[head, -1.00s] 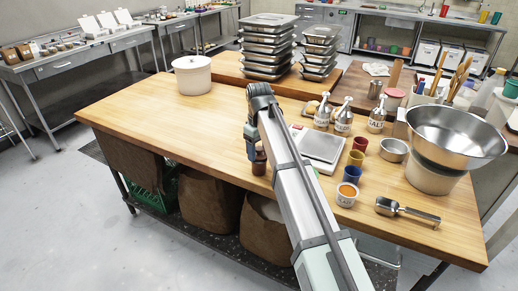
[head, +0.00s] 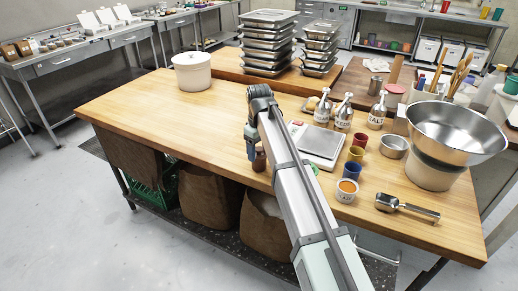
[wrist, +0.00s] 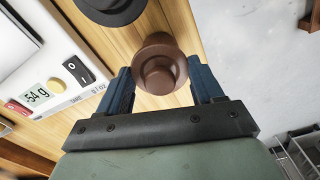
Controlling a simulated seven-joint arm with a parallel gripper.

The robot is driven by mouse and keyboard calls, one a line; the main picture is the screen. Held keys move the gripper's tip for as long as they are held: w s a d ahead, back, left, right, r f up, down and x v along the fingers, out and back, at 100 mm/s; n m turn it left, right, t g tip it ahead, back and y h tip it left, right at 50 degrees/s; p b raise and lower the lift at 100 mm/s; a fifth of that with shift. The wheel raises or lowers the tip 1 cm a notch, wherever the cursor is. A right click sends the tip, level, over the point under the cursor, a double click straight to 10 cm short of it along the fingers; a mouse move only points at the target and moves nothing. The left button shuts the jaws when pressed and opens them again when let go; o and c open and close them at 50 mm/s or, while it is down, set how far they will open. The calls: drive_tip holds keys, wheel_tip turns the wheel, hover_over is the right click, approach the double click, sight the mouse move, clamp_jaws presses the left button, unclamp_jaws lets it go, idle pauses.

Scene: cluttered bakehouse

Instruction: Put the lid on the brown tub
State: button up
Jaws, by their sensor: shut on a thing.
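The brown tub (head: 259,160) stands near the front edge of the wooden table, partly hidden under my wrist in the head view. In the wrist view a brown knobbed lid (wrist: 158,74) sits between my fingertips, in line with the tub. I cannot tell whether the lid touches the tub's rim. My gripper (wrist: 160,83) points down and is shut on the lid. In the head view its fingers are mostly hidden by the arm.
The scale (head: 319,141) stands close beside my gripper. A dark round thing (wrist: 108,6) is just ahead in the wrist view.

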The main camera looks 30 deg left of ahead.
drive_tip(key=o, duration=1.1)
drive_tip(key=shift+c, duration=0.2)
drive_tip(key=shift+o, duration=0.4)
drive_tip(key=shift+r, duration=0.15)
drive_tip(key=shift+r, duration=3.85)
